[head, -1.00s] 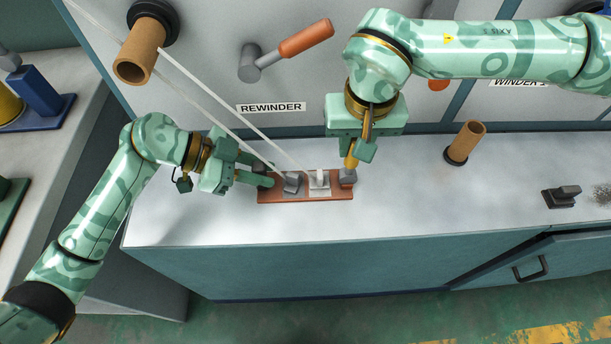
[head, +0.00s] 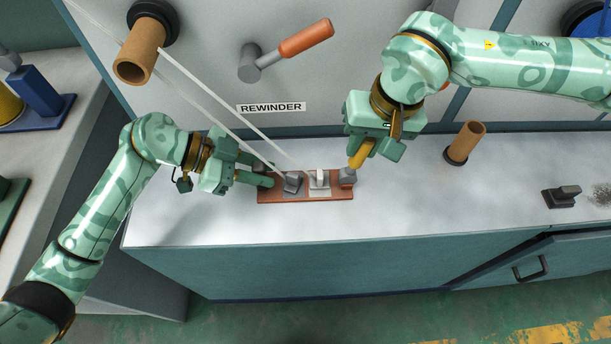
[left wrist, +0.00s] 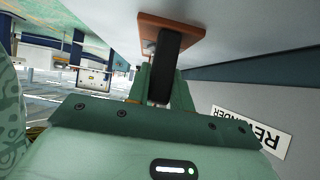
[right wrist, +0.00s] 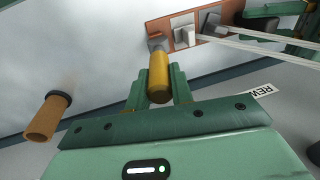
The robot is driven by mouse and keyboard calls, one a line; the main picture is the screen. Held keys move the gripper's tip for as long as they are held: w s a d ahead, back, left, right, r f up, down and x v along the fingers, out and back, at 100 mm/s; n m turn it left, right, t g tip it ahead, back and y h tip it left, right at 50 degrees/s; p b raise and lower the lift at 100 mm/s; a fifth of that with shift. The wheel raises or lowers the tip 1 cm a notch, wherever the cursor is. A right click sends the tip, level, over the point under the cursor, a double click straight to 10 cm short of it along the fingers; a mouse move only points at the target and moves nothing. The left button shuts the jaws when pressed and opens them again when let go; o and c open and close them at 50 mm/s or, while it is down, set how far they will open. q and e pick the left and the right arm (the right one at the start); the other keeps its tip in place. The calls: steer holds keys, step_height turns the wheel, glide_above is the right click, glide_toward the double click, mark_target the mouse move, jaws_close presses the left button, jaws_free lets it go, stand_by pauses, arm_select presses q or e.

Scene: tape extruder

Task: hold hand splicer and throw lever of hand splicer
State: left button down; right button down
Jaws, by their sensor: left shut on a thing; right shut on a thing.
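The hand splicer (head: 300,199) is a brown board with grey blocks on the bench, its long side running left to right. My left gripper (head: 262,180) is shut on the dark grip at its left end; this dark grip (left wrist: 168,55) shows between the fingers in the left wrist view. The lever's ochre handle (head: 361,155) rises from the grey pivot block (head: 347,176) at the right end and leans right. My right gripper (right wrist: 158,90) is shut on this handle.
Two white tape strands (head: 212,104) run from the upper left down to the splicer. A small dark block (head: 562,196) lies further right. The bench front is clear.

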steer(key=shift+d+f+y, duration=0.2)
steer(key=shift+d+y, duration=0.5)
steer(key=shift+y, duration=0.1)
steer(key=shift+d, duration=0.1)
steer(key=shift+d+f+y, duration=0.25)
steer(key=shift+d+y, duration=0.2)
steer(key=shift+y, duration=0.35)
steer(key=c, duration=1.1)
jaws_free()
steer(key=shift+c, duration=0.2)
steer(key=shift+r, duration=0.1)
